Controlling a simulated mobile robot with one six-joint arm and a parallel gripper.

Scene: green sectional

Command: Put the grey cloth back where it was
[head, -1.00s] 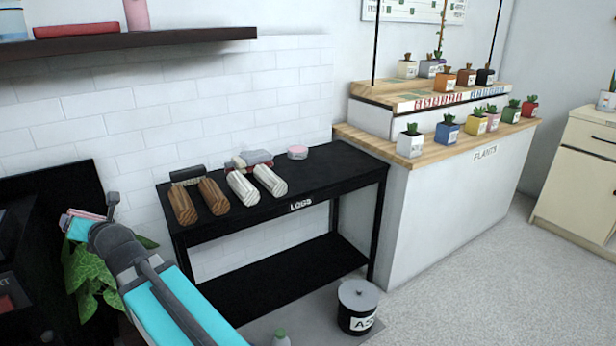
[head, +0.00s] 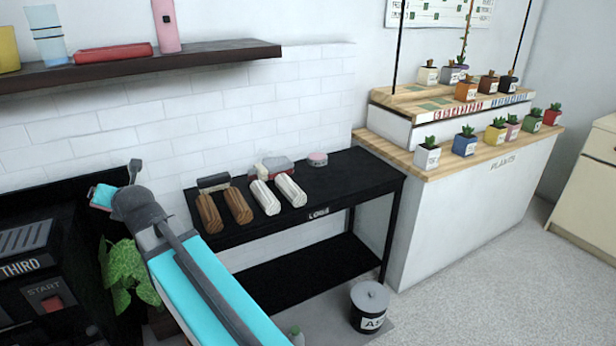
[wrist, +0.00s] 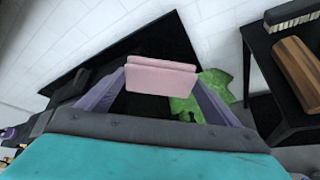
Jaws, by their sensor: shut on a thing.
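My gripper (wrist: 160,88) is shut on a pink, folded, cloth-like thing (wrist: 161,74), held between its two purple fingers in the wrist view. In the head view my arm reaches up at the left, in front of the black machine, and the held thing is not clearly visible. A small grey, folded-looking thing (head: 276,165), perhaps the grey cloth, lies at the back of the black log table, behind the pale logs (head: 276,194). It is apart from my gripper.
The black table (head: 342,185) also bears brown logs (head: 223,210), a dark brush-like thing (head: 213,182) and a round pink tin (head: 318,159). A leafy plant (head: 122,272) stands below my arm. A dark shelf (head: 180,59) hangs above. A lidded bin (head: 369,305) is on the floor.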

